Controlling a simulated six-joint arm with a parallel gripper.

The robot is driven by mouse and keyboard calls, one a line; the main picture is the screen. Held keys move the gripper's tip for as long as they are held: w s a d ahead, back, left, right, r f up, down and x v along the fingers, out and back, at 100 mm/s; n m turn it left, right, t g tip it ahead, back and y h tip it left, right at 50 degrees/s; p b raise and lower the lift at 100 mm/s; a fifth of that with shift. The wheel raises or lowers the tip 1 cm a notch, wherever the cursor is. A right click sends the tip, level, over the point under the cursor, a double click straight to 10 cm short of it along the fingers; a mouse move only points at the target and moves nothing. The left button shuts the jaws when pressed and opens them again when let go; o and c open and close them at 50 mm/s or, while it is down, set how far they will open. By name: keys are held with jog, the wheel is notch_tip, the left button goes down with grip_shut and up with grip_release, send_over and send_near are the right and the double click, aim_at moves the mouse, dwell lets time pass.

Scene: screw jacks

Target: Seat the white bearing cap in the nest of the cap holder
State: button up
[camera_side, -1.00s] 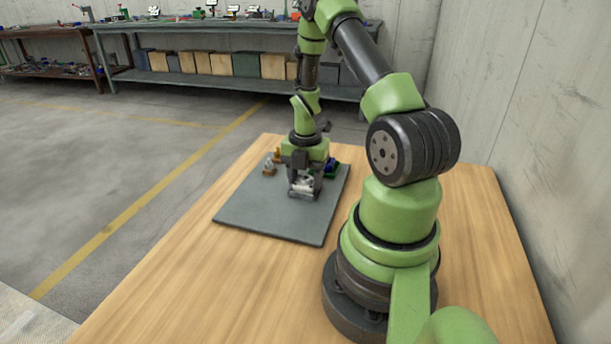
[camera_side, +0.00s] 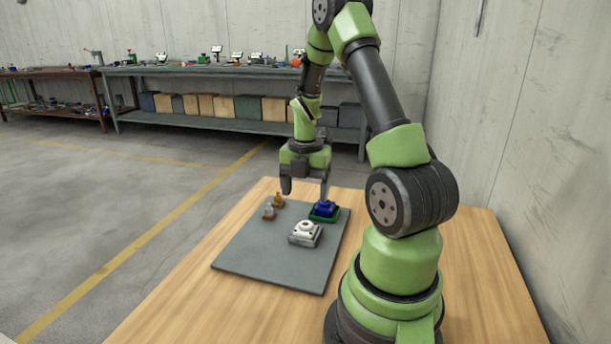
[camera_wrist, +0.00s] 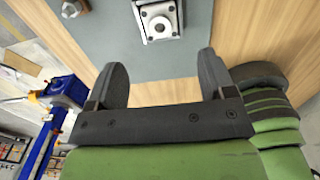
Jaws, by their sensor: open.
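The white bearing cap (camera_side: 306,228) sits upright and looks level on the grey cap holder (camera_side: 303,240), on the grey mat. The wrist view shows the cap (camera_wrist: 160,22) near the top edge, framed by the square holder (camera_wrist: 178,12). How deep the cap sits in the nest is hard to see. My gripper (camera_side: 306,193) is raised above the back of the mat, beyond the cap and apart from it. In the wrist view its fingers (camera_wrist: 164,85) are wide open with nothing between them.
A blue part on a green base (camera_side: 325,210) stands at the mat's back right, near my right finger in the picture. Two small parts (camera_side: 268,211) stand at the back left. The mat's front (camera_side: 265,272) is clear. A blue object (camera_wrist: 68,90) shows at the wrist view's left.

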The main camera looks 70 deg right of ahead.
jog(key=w+a+r+m+t, duration=0.25)
jog(key=a+r+m, duration=0.45)
jog(key=r, duration=0.5)
jog(key=s+a+r+m+t+y, duration=0.1)
jog(key=s+a+r+m+t, duration=0.1)
jog(key=a+m, duration=0.5)
jog(key=s+a+r+m+t+y, duration=0.1)
jog(key=s+a+r+m+t, duration=0.1)
jog(key=s+a+r+m, duration=0.3)
jog(key=a+m, duration=0.3)
jog(key=a, duration=0.2)
jog(key=shift+a+r+t, duration=0.35)
jog(key=shift+a, duration=0.05)
